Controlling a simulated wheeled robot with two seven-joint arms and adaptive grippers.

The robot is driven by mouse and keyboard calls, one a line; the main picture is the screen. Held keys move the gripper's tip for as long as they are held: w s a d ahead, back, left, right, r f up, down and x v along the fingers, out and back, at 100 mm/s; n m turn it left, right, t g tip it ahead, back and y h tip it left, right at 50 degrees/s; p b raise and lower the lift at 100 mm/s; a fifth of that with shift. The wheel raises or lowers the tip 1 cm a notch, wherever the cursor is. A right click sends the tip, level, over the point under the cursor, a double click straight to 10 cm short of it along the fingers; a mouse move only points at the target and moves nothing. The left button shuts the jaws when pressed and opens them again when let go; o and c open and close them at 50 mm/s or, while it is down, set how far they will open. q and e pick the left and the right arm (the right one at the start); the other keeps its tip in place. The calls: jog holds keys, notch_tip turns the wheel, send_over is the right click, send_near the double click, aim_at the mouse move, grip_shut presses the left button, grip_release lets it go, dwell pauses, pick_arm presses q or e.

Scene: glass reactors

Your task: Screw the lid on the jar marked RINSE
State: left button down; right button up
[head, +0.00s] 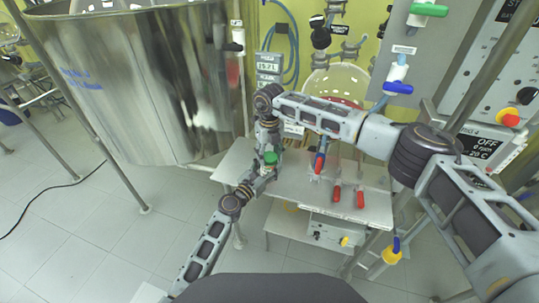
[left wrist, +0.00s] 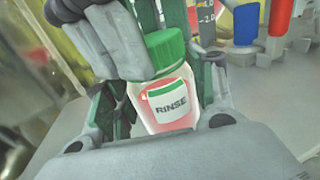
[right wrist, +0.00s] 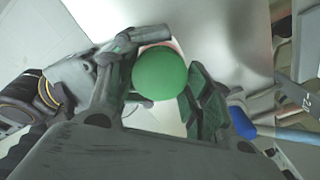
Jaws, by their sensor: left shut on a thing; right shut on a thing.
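The jar (left wrist: 170,108) marked RINSE shows in the left wrist view, clear-walled with pinkish contents and a white and green label. My left gripper (left wrist: 165,112) is shut around its body. The green lid (left wrist: 166,50) sits over the jar's mouth; I cannot tell whether its thread is engaged. The lid also shows in the head view (head: 270,157) and from above in the right wrist view (right wrist: 160,73). My right gripper (right wrist: 162,85) is shut on the lid from above, a finger on each side. In the head view the jar is mostly hidden by my grippers.
A grey bench (head: 350,205) stands behind and right of the jar, with red-handled tools (head: 337,194) on it. A large steel vessel (head: 150,85) stands at the left. A round glass vessel (head: 340,80) and a blue-handled valve (head: 398,87) are behind my right arm.

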jog(key=m, duration=0.7)
jog(key=o, duration=1.1)
jog(key=shift+r, duration=2.25)
jog(key=shift+f, duration=0.1)
jog(key=shift+c, duration=0.3)
